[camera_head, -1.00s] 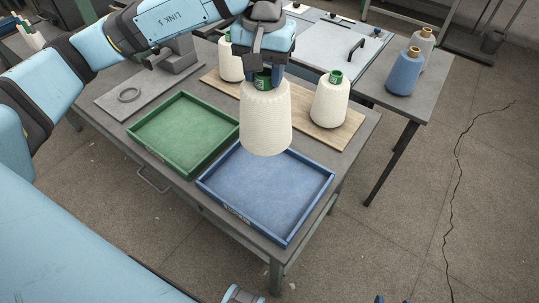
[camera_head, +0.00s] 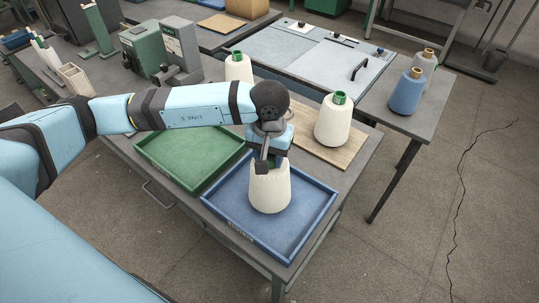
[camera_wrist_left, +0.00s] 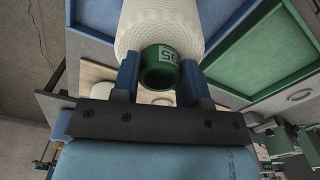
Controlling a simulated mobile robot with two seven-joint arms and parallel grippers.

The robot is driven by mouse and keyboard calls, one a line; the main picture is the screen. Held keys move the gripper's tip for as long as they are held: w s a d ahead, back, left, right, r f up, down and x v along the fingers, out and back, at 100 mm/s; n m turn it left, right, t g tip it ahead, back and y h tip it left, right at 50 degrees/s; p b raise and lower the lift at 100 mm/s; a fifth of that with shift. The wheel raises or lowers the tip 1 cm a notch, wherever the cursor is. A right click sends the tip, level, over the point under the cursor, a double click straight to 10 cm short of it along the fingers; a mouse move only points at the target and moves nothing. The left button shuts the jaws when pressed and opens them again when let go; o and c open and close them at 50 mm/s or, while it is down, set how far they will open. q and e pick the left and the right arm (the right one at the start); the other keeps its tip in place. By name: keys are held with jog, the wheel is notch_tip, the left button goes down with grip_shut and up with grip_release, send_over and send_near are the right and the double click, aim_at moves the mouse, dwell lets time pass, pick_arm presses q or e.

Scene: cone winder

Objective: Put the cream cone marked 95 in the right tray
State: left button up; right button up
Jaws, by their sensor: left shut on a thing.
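The cream cone marked 95 (camera_head: 270,190) stands upright over the floor of the blue right tray (camera_head: 307,205); I cannot tell for certain whether its base touches. In the left wrist view the cone (camera_wrist_left: 160,28) has a green tube end (camera_wrist_left: 158,66) with a label reading 95. My left gripper (camera_head: 268,163) comes down from above and is shut on the cone's green tube. Its two blue fingers lie either side of the tube in the left wrist view (camera_wrist_left: 160,78). My right gripper is not in view.
The empty green tray (camera_head: 175,155) lies to the left of the blue one. Two other cream cones (camera_head: 333,120) (camera_head: 238,68) stand on the wooden board (camera_head: 335,155) behind. A blue cone (camera_head: 406,92) and a grey cone (camera_head: 424,68) stand at the back right.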

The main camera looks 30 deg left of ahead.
pick_arm(q)
jog(key=shift+f, duration=0.4)
jog(key=shift+f+b, duration=0.2)
jog(key=shift+b, duration=0.1)
jog(key=o, duration=1)
jog(key=shift+r, duration=0.1)
jog(key=shift+r+p, duration=0.15)
jog(key=shift+p, duration=0.15)
jog(key=shift+r+b, duration=0.85)
jog(key=shift+r, duration=5.15)
